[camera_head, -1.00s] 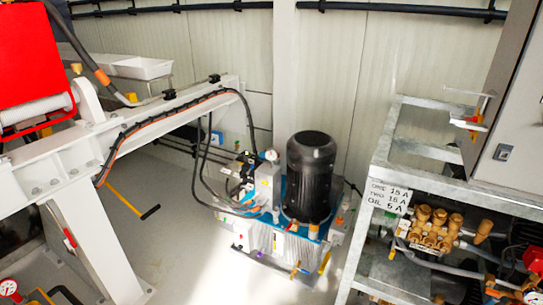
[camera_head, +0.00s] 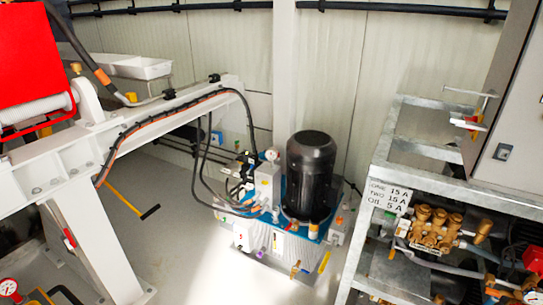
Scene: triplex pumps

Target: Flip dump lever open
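I cannot tell which part is the dump lever. A hydraulic power unit with a black motor (camera_head: 311,175) stands on the floor at the middle. A yellow lever-like part (camera_head: 324,262) sticks up at its front right, beside a small brass fitting (camera_head: 295,269). A red handle (camera_head: 69,238) sits on the white frame leg at the left. A small valve with a red and yellow part (camera_head: 473,124) sits on the grey metal frame at the right. Neither of my grippers is in view.
A white beam (camera_head: 140,125) with hoses runs from the left toward the power unit. A galvanised frame (camera_head: 378,150) with a brass triplex pump (camera_head: 435,227) and a label plate (camera_head: 388,197) stands at the right.

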